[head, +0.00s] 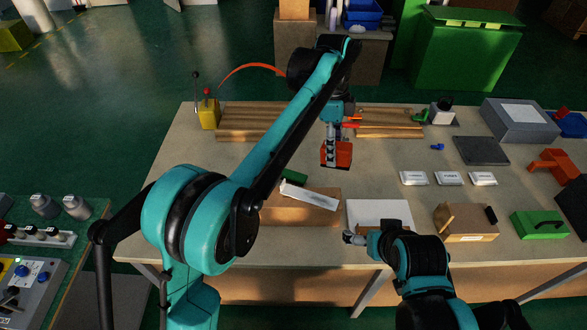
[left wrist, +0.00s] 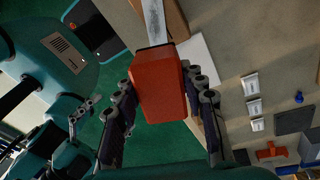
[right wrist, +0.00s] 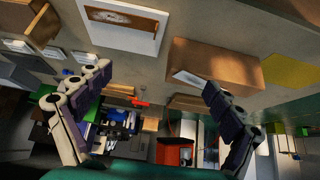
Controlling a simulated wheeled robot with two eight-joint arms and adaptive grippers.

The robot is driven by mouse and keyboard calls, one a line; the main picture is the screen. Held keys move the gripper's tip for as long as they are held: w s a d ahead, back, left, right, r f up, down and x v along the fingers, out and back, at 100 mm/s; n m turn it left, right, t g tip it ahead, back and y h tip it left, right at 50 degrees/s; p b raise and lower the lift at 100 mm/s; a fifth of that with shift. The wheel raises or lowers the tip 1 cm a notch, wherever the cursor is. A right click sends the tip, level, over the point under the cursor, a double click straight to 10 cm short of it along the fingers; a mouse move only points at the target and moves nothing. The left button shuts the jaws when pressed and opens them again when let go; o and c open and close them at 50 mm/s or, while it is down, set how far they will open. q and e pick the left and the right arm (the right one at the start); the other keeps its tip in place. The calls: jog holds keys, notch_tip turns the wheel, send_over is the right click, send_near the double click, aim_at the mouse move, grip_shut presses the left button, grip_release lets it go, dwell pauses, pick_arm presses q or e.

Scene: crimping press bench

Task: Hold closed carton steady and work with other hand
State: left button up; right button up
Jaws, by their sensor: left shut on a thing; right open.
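The brown carton (head: 300,212) sits near the front of the bench. A pale strip (head: 310,195) lies slanted across its top. My left gripper (head: 336,140) is shut on a red block (head: 338,158), held in the air beyond the carton. The left wrist view shows the red block (left wrist: 160,88) between both fingers, with the carton (left wrist: 175,18) partly hidden behind it. In the right wrist view the carton (right wrist: 228,62) is at upper right, apart from the fingers.
Several white packets (head: 414,178) and a dark plate (head: 481,150) lie to the right. A small brown box (head: 466,224) and a green case (head: 539,225) stand at the front right. Wooden strips (head: 390,125) lie at the back. A yellow lever block (head: 209,113) stands at back left.

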pick_arm(q)
jog(key=shift+s+d+r+m+b, duration=0.15)
jog(key=shift+s+d+r+m, duration=0.3)
jog(key=shift+d+m, duration=0.15)
jog(key=shift+s+d+r+m+b, duration=0.15)
jog(key=shift+s+d+r+m, duration=0.2)
jog(key=shift+s+d+m, duration=0.2)
pick_arm(e)
jog(key=f, duration=0.1)
pick_arm(q)
jog(key=shift+d+r, duration=0.2)
jog(key=shift+a, duration=0.1)
pick_arm(e)
jog(key=n+g, duration=0.5)
jog(key=n, duration=1.3)
send_over(296, 206)
jog(key=a, duration=0.3)
jog(key=f, duration=0.2)
jog(key=shift+s+d+f, duration=0.1)
jog(key=shift+d+f, duration=0.15)
jog(key=shift+f, duration=0.1)
jog(key=w+d+g, duration=0.1)
jog(key=w+d+f, duration=0.1)
jog(key=w, duration=0.1)
jog(key=shift+g, duration=0.4)
jog(key=shift+w+d+f, duration=0.1)
jog(key=shift+w+d, duration=0.1)
jog(key=shift+f, duration=0.2)
notch_tip(296, 206, down, 12)
jog(key=shift+r, duration=0.25)
